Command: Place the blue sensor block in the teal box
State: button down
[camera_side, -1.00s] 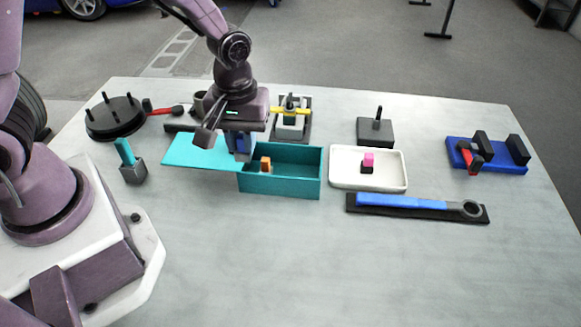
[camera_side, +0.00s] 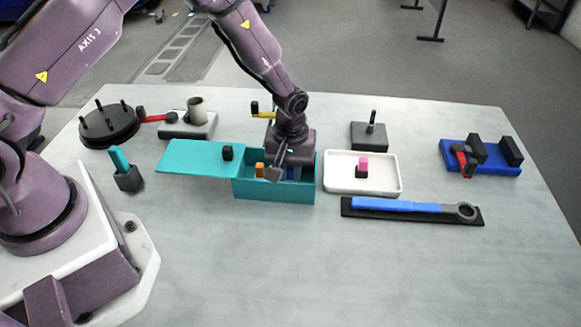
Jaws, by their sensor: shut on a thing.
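The teal box (camera_side: 275,189) stands in the middle of the table with its top open. Its flat teal lid (camera_side: 195,157), with a black knob (camera_side: 227,152), extends to the left of the opening. My gripper (camera_side: 291,168) points down into the right part of the box opening. It is shut on the blue sensor block (camera_side: 291,174), which shows only as a small blue patch between the fingers. The box's front wall and my gripper hide the block's lower part, so I cannot tell whether it touches the floor. An orange block (camera_side: 260,170) is in the left part of the box.
A white tray (camera_side: 388,187) with a pink-topped block (camera_side: 363,166) stands close to the box's right side. A blue wrench (camera_side: 400,204) lies in front of it. A dark cup with a teal handle (camera_side: 125,172) stands at the left. The front table area is clear.

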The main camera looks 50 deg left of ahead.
jog(key=shift+f, duration=0.1)
jog(key=c, duration=1.1)
grip_release()
jog(key=shift+o, duration=0.2)
notch_tip(320, 180, up, 11)
notch_tip(320, 180, up, 10)
jog(key=r+m+t, duration=0.1)
jog(key=m, duration=0.1)
send_over(291, 166)
jog(key=s+a, duration=0.2)
jog(key=s, duration=0.2)
jog(key=s+a+r+m+t, duration=0.1)
jog(key=s+r+m+t, duration=0.1)
jog(key=s+r, duration=0.3)
jog(key=s+a+r+m+t, duration=0.2)
jog(key=s+r+m, duration=0.3)
jog(key=s, duration=0.8)
jog(key=shift+r+t, duration=0.25)
jog(key=shift+t, duration=0.05)
jog(key=shift+s, duration=0.1)
